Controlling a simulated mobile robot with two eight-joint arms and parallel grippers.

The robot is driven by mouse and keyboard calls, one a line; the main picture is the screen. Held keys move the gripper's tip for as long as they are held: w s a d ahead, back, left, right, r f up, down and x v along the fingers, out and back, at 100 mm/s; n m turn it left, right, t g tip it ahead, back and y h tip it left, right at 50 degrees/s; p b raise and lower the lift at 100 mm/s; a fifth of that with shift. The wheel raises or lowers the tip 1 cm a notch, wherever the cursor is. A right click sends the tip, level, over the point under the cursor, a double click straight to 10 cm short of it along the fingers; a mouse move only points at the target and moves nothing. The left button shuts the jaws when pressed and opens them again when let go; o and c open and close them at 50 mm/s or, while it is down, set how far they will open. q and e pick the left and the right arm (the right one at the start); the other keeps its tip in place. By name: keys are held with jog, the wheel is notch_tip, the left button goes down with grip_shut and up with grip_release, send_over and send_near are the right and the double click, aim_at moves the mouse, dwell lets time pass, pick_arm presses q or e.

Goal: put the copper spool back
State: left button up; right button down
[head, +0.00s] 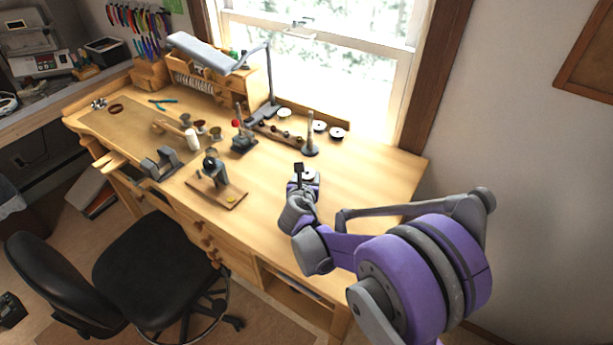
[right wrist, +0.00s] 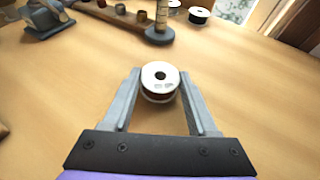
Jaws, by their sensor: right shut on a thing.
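The copper spool (right wrist: 159,77) has a white flange with a dark centre hole, and brown-red wire shows under it. It stands upright between the fingers of my right gripper (right wrist: 159,88), which is shut on it. In the head view the spool (head: 312,176) shows partly behind my right gripper (head: 303,175), over the front right part of the bench. I cannot tell whether it touches the wood. Three similar white-topped spools stand near the window: one (head: 284,113) at left, one (head: 319,126) in the middle, one (head: 337,132) at right. My left gripper is not in view.
A grey upright post (head: 310,137) on a round base stands between my right gripper and the spools. A long dark holder (head: 275,133) lies left of it. A clamp on a wooden board (head: 217,185) stands further left. The bench's right part (head: 380,165) is clear.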

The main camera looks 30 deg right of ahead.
jog(key=shift+f, duration=0.15)
jog(key=shift+c, duration=0.9)
grip_release()
